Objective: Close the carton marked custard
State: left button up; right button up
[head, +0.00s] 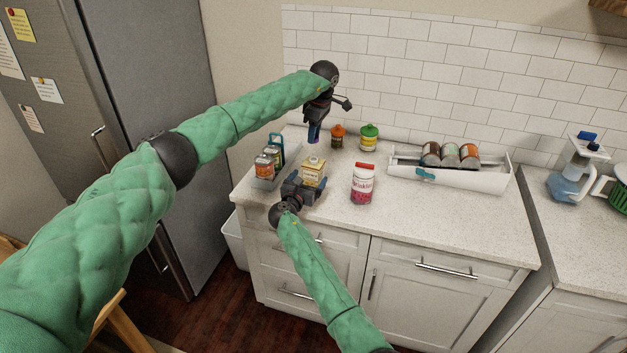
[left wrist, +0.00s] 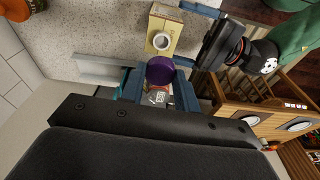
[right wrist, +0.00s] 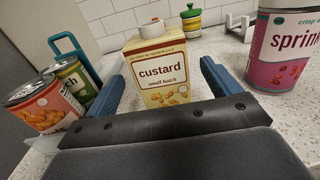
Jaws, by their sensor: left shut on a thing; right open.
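The custard carton (head: 314,172) stands upright on the counter, cream with brown lettering in the right wrist view (right wrist: 158,75). Its top carries a white round spout, uncovered in the left wrist view (left wrist: 162,42). My left gripper (head: 314,133) is shut on a purple cap (left wrist: 160,70), held above and behind the carton in the head view. My right gripper (head: 303,184) is open in front of the carton. In the right wrist view its blue fingers point along the carton's left and right sides, with gaps to it.
A grey caddy (head: 263,178) with cans stands left of the carton. A sprinkles jar (head: 362,186) stands close on the right. An orange-lidded jar (head: 337,138) and a green-lidded jar (head: 369,138) stand behind. A white tray (head: 480,179) with cans lies further right.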

jog(key=x, duration=0.6)
jog(key=shift+w+d, duration=0.15)
jog(key=shift+w, duration=0.1)
jog(key=c, duration=1.5)
pick_arm(q)
send_over(313, 159)
jog(key=shift+d+f, duration=0.15)
jog(key=shift+f, duration=1.1)
jog(key=shift+d+f, duration=0.1)
jog(key=shift+f, duration=1.1)
pick_arm(e)
jog(key=shift+o, duration=0.2)
pick_arm(q)
jog(key=shift+f, duration=0.1)
jog(key=shift+f, duration=0.8)
jog(key=shift+f, duration=0.6)
